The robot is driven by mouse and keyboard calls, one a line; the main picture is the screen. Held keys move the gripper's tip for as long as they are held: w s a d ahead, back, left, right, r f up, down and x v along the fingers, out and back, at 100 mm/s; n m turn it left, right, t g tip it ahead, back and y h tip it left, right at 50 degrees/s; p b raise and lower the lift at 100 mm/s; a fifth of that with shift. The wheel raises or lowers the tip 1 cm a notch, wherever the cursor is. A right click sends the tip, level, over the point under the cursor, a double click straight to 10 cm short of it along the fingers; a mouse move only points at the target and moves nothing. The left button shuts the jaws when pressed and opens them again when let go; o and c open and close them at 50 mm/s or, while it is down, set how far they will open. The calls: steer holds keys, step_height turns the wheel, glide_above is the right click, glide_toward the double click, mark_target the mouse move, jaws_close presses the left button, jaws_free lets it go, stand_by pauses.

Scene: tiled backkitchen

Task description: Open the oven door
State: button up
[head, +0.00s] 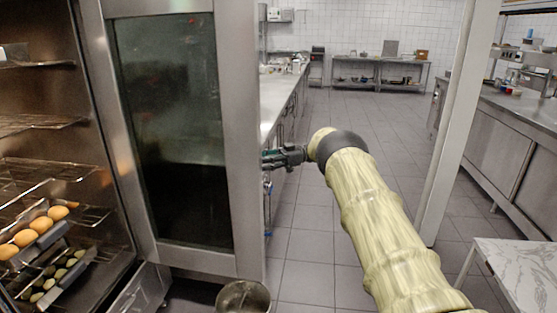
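The oven door (243,120) is a steel frame around a dark glass panel, in the left half of the head view. It stands open: to its left the oven's interior (45,95) shows with its wire racks. My gripper (268,159) is dark and points left at the door's right edge, about mid-height. Its fingertips are at or very near that edge; I cannot tell whether they touch it, or how far apart they are. No door handle shows clearly.
Trays with orange-yellow round items (42,225) and darker ones sit on the oven's lower racks. A metal pot (243,298) stands below the door. A steel counter (285,95) runs behind it. A white post (455,130) and a marble-topped table (520,270) are at right. Tiled floor between is clear.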

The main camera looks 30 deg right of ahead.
steer(key=d, duration=0.7)
steer(key=shift+s+d, duration=0.3)
steer(key=shift+s, duration=0.1)
steer(key=shift+f, duration=0.1)
